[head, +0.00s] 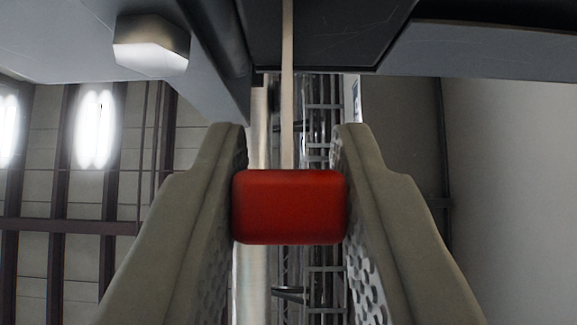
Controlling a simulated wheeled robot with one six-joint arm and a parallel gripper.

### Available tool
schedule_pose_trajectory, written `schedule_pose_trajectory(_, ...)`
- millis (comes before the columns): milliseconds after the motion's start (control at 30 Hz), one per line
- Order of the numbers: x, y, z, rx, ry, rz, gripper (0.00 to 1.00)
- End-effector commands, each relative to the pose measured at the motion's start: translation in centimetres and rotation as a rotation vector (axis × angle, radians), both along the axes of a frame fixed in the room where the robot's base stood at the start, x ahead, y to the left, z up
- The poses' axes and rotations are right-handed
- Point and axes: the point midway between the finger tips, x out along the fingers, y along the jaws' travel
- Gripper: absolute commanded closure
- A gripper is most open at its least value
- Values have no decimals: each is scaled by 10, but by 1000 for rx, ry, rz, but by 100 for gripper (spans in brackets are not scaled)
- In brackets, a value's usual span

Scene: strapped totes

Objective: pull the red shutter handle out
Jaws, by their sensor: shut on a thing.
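The red shutter handle (290,207) is a small rounded red block in the middle of the head view. A thin pale strap (288,90) runs from its top edge up to the dark structure above. My gripper (290,190) has one finger on each side of the handle, and both fingers touch its sides. It is shut on the handle. The handle hides what lies directly behind it.
A dark and grey metal structure (340,35) spans the top of the view, with a pale hexagonal bolt head (151,45) at its left. Bright lamps (96,130) show at the left. A plain grey wall (515,170) is at the right. Open space shows below the structure.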

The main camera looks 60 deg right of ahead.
Motion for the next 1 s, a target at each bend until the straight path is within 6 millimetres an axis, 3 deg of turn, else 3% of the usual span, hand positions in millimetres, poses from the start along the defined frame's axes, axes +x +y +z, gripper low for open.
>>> schedule_pose_trajectory(33, 0, 1, -1, 0, 1, 1, 100)
schedule_pose_trajectory(67, 0, 1, -1, 0, 1, 1, 73)
schedule_pose_trajectory(100, 0, 1, -1, 0, 1, 1, 65)
schedule_pose_trajectory(733, 1, -1, 0, 0, 0, 0, 65)
schedule_pose_trajectory(1000, 14, -21, 0, 0, 0, -3, 65)
